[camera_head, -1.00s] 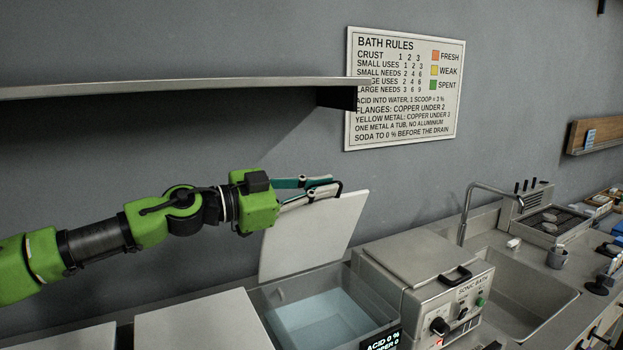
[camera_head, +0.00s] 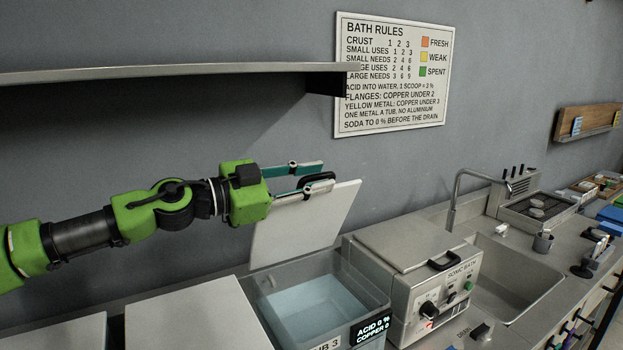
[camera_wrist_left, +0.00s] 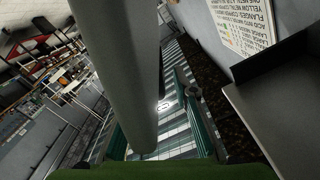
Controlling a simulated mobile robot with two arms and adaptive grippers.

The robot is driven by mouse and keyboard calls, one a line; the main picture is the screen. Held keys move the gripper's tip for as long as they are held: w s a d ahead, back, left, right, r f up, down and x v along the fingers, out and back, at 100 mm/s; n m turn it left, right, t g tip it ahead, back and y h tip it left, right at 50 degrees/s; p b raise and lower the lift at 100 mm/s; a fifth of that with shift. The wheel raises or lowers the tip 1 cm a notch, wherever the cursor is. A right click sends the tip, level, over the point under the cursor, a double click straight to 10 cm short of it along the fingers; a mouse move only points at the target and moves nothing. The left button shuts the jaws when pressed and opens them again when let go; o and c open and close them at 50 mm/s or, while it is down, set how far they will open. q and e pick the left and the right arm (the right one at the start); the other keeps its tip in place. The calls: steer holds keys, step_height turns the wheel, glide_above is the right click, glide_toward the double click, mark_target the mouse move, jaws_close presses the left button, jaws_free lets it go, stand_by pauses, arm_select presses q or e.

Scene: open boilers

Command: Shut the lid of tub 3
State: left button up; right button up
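Tub 3 (camera_head: 374,292) stands open in the head view, with clear bluish liquid inside and a display reading acid 0 %. Its pale grey lid (camera_head: 300,230) stands up at the tub's back, leaning toward the wall, with a dark handle (camera_head: 318,179) near its top edge. My left gripper (camera_head: 327,174) is at this top edge with its teal fingers apart, around or beside the handle. The left wrist view shows a grey slab (camera_wrist_left: 120,70), probably the lid edge-on, between the fingers, with a gap toward the right one. Contact cannot be told. My right gripper is out of view.
A wall shelf (camera_head: 180,73) runs above my left arm. The sonic bath (camera_head: 415,270) stands right of the tub, then a sink (camera_head: 510,280) with a tall tap. Flat grey covers (camera_head: 195,315) lie left of the tub. A rules sign (camera_head: 393,75) hangs on the wall.

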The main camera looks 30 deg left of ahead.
arm_select(q)
steer(key=shift+s, duration=0.1)
steer(key=shift+v, duration=1.1)
steer(key=v, duration=0.9)
steer(key=shift+s+a, duration=0.15)
steer(key=shift+s, duration=0.15)
